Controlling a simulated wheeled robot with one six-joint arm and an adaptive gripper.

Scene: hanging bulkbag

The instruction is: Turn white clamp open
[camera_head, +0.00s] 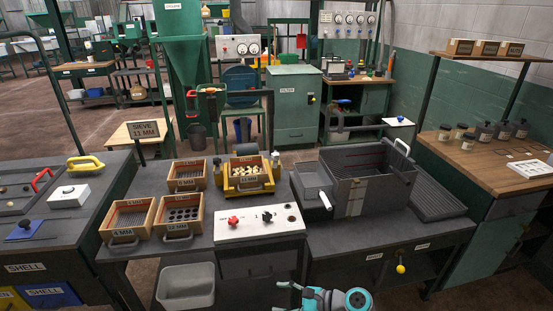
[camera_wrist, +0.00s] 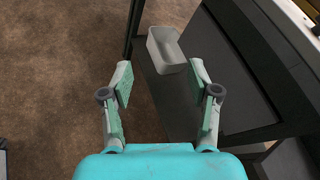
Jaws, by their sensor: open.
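A grey box (camera_head: 357,204) stands on the right part of the bench in the head view. A short white lever (camera_head: 325,200) sticks up at its left front side, and a white bar handle (camera_head: 402,146) stands at its back right. Either could be the white clamp; I cannot tell which. My gripper (camera_wrist: 160,82) is open and empty in the wrist view, pointing down over the floor and lower shelf. In the head view my teal wrist shows at the bottom centre, in front of the bench and apart from the box. No clamp shows in the wrist view.
A white panel (camera_head: 241,231) with red and black knobs sits left of the box. Wooden sieve trays (camera_head: 127,203) stand further left. A light grey bin (camera_head: 186,276) is below the bench; it also shows in the wrist view (camera_wrist: 160,57). The floor before the bench is clear.

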